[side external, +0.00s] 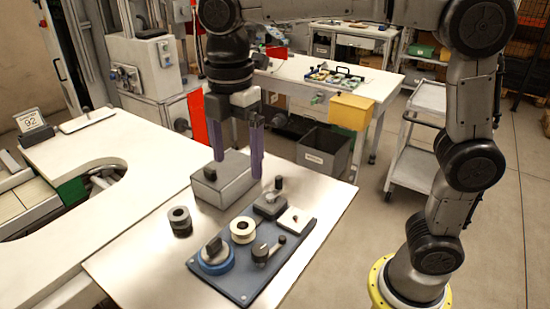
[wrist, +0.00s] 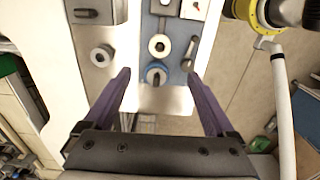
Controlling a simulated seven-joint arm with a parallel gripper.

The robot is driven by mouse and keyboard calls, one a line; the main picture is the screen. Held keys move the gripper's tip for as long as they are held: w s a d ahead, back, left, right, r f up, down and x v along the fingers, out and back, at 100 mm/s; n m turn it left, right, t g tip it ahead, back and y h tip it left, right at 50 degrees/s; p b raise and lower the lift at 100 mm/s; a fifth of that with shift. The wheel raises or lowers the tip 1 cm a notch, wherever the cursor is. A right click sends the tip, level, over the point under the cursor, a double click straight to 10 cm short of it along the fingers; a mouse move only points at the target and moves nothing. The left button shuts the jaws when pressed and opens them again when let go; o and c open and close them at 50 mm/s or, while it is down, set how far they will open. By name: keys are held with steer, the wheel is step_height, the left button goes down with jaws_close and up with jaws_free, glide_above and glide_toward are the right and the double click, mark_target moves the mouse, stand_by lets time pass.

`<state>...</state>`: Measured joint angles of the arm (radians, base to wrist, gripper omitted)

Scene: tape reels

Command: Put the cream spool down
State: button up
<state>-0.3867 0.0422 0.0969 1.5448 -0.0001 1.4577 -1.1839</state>
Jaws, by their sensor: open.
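The cream spool (side external: 243,229) rests on a blue-grey board (side external: 236,284), beside a blue round holder with a black knob (side external: 215,258). It also shows in the wrist view (wrist: 159,45), lying flat with its hole facing up, above the blue holder in the picture. My gripper (side external: 237,167) has purple fingers spread wide with nothing between them. It hangs above the table, higher than the spool and apart from it. In the wrist view my fingers (wrist: 159,76) sit on either side of the blue holder and below the spool in the picture.
A dark grey spool (side external: 180,221) stands on the table left of the board. A grey box (side external: 225,181) sits behind, under my gripper. The board also holds a black lever (side external: 267,250), a block with a post (side external: 271,204) and a white square plate (side external: 295,219).

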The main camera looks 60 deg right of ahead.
steer(key=s+d+f+m+t, duration=0.2)
steer(key=s+d+f+m, duration=0.1)
steer(key=s+d+m, duration=0.3)
steer(key=s+d+f+m+t, duration=0.3)
steer(key=s+d+m, duration=0.4)
steer(key=s+m, duration=0.3)
steer(key=shift+s+d+f+m+t, duration=0.15)
steer(key=shift+f+m+t, duration=0.2)
steer(key=shift+m, duration=0.65)
